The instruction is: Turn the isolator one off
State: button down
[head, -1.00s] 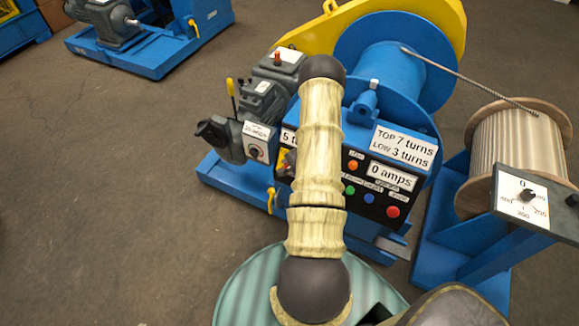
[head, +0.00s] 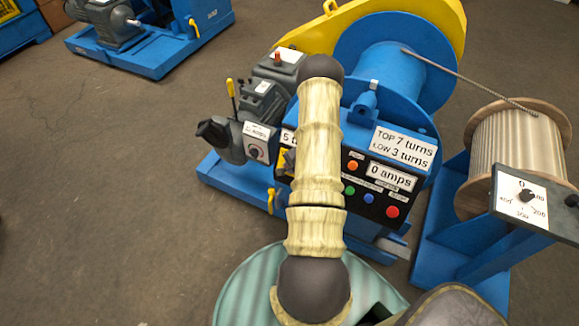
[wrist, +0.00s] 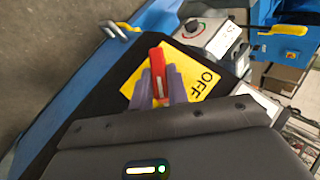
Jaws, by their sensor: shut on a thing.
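In the wrist view, a red isolator handle (wrist: 158,66) stands on a yellow plate (wrist: 198,82) marked OFF. My gripper (wrist: 160,84) has its two grey fingers shut on the handle, one on each side. The handle points away from the gripper body, and the OFF lettering lies to its right. In the head view, my arm covers most of the isolator and gripper; only a sliver of the yellow plate (head: 287,160) shows left of the arm.
The black control panel (head: 350,200) carries several coloured buttons and a "0 amps" display (head: 391,177). A grey box with a dial (head: 256,143) sits to its left. A yellow lever (head: 271,201) is below. The wooden drum (head: 515,150) and a dial plate (head: 526,195) stand at right.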

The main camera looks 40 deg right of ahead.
jog(key=n+g+p, duration=0.1)
jog(key=n+g, duration=0.1)
jog(key=shift+w+r+g+p, duration=0.3)
jog(key=shift+w+p, duration=0.05)
jog(key=n+g, duration=0.1)
jog(key=n+g+h, duration=0.1)
jog(key=g, duration=0.1)
jog(key=shift+w+a+f+b, duration=0.15)
jog(key=shift+w+b, duration=0.15)
jog(key=shift+b, duration=0.05)
jog(key=n+g+h+b, duration=0.1)
jog(key=g+b, duration=0.1)
jog(key=n+g+h+b, duration=0.1)
jog(key=n+g+b, duration=0.1)
jog(key=shift+w+a+f+b, duration=0.2)
jog(key=shift+w+b, duration=0.2)
jog(key=shift+w+a+n+g+h+b, duration=0.1)
jog(key=shift+a+n+g+h+b, duration=0.05)
jog(key=shift+n+g+h+b, duration=1.25)
jog(key=shift+r, duration=0.1)
jog(key=c, duration=1.4)
grip_release()
jog(key=shift+o, duration=0.2)
